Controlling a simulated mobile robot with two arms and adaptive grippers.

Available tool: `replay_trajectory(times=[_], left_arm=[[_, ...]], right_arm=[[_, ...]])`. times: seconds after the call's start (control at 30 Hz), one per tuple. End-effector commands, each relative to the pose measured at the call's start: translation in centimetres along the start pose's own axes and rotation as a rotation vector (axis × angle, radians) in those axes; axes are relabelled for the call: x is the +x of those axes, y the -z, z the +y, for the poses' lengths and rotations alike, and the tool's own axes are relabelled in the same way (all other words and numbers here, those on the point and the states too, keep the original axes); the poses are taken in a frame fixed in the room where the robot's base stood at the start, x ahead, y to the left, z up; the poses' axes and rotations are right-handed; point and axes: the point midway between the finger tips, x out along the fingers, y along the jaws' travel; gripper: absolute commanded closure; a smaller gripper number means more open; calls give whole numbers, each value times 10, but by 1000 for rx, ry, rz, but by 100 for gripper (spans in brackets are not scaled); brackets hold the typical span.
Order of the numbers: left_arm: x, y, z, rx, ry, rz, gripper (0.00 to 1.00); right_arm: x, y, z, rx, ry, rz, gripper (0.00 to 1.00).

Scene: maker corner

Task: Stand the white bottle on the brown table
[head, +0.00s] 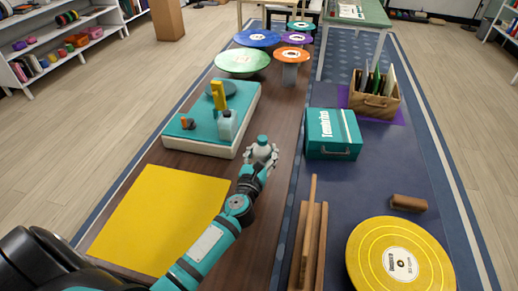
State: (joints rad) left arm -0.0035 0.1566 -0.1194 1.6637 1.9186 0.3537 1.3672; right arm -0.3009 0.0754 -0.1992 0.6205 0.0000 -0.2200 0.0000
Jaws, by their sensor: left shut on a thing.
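My left gripper (262,158) is over the long dark brown table (283,118), near its right edge. It is shut on a small white bottle with a teal cap (262,141). The bottle looks upright, and the fingers hide much of its body. I cannot tell whether its base touches the table. My right gripper is not in view.
A white case with a teal top (196,152) lies left of the gripper, with small items on it. A yellow sheet (155,215) lies nearer. A teal box (333,150) is to the right. Coloured discs, including a green one (243,62), stand at the far end.

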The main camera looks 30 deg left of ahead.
Motion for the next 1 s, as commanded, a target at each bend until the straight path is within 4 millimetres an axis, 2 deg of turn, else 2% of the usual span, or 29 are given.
replay_trajectory(times=[0.1,0.23,0.53,0.97,1.0], left_arm=[[22,2,11,1,1,-3,95],[32,3,18,0,2,-2,95],[34,39,18,0,2,0,95],[34,43,18,-1,2,-1,95],[33,42,18,0,2,1,47]], right_arm=[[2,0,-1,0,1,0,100],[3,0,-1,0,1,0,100],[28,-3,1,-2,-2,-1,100],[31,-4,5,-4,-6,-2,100],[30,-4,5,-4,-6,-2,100]])
